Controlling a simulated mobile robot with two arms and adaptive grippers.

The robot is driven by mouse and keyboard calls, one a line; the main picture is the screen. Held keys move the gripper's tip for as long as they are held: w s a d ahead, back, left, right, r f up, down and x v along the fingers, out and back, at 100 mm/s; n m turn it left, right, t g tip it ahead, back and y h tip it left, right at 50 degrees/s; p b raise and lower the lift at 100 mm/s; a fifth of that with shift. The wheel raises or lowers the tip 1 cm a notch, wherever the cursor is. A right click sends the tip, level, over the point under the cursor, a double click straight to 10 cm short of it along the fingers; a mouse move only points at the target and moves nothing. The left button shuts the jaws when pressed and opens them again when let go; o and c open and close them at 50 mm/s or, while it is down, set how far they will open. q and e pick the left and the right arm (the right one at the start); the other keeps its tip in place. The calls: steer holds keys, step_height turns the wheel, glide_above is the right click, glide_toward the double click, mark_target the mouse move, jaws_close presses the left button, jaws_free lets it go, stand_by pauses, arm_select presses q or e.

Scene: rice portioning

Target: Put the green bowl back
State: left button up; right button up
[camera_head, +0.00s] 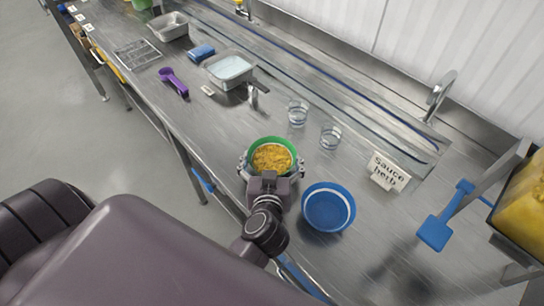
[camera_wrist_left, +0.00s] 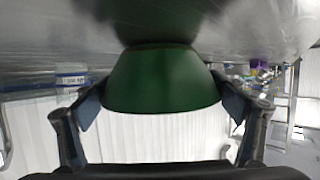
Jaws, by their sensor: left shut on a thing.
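The green bowl (camera_head: 253,147) holds yellow-orange food and is upright over the steel counter in the head view. My left gripper (camera_head: 271,171) is shut on the bowl, with one finger on each side of it. In the left wrist view the dark green bowl (camera_wrist_left: 160,80) fills the space between the two fingers. Its base is close to the counter; I cannot tell if it touches. My right gripper is not in view.
A blue bowl (camera_head: 328,222) stands just right of the green bowl. Two clear glasses (camera_head: 298,113) and a "Sauce herb" sign (camera_head: 388,171) stand behind. A metal tray (camera_head: 229,84), blue sponge (camera_head: 201,52) and purple scoop (camera_head: 174,82) lie farther left. A blue paddle (camera_head: 434,232) is at right.

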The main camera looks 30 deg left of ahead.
arm_select(q)
steer(key=o, duration=1.1)
steer(key=shift+o, duration=0.2)
steer(key=b+v, duration=0.1)
steer(key=v, duration=1.1)
steer(key=shift+r, duration=0.15)
